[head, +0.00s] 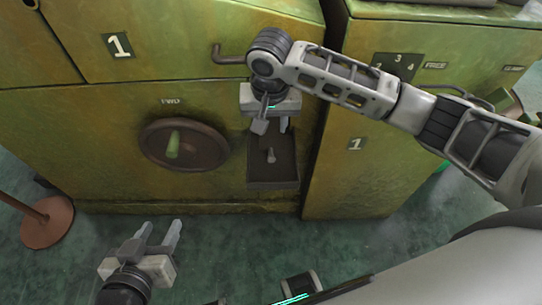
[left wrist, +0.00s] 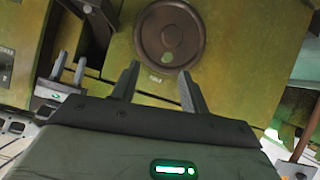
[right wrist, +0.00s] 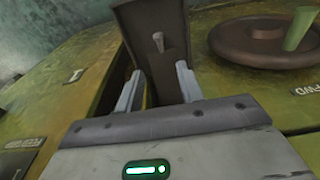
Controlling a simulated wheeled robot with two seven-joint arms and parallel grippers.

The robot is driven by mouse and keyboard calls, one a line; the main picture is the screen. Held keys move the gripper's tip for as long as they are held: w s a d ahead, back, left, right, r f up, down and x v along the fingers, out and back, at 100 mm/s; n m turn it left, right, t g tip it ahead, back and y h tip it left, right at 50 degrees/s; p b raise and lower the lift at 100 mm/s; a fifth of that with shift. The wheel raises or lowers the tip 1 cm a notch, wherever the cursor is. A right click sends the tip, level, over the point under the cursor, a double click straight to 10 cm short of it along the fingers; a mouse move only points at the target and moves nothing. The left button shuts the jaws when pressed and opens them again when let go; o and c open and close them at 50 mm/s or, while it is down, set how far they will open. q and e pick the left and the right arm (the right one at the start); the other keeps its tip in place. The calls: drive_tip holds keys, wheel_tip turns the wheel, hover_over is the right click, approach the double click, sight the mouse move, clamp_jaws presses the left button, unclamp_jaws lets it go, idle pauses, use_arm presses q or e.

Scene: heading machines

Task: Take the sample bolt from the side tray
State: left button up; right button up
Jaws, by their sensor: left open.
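The sample bolt (head: 270,155) is a small grey piece in the dark side tray (head: 272,186) on the front of the green machine. In the right wrist view the bolt (right wrist: 158,42) stands in the tray (right wrist: 128,14), ahead of the fingers and roughly between their lines. My right gripper (head: 272,125) is just above the tray, pointing down, with its fingers (right wrist: 158,85) apart and nothing between them. My left gripper (head: 160,238) is open and empty, low in front of the machine and away from the tray. It also shows in the left wrist view (left wrist: 158,78).
A round brown handwheel (head: 184,145) with a green handle is left of the tray. A pipe-like handle (head: 230,56) juts out above it. Another green cabinet (head: 360,180) stands right of the tray. A brown post base (head: 47,222) is at the left.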

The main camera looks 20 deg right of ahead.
drive_tip(key=b, duration=0.2)
hover_over(271, 153)
drive_tip(key=s, duration=0.1)
drive_tip(key=f, duration=0.8)
drive_tip(key=shift+s+a+f, duration=0.15)
drive_tip(key=shift+a, duration=0.15)
drive_tip(key=f, duration=0.1)
drive_tip(key=f+b, duration=0.1)
drive_tip(key=f, duration=0.1)
drive_tip(key=w+f, duration=0.1)
drive_tip(key=f, duration=0.1)
drive_tip(key=shift+d, duration=0.25)
clamp_jaws()
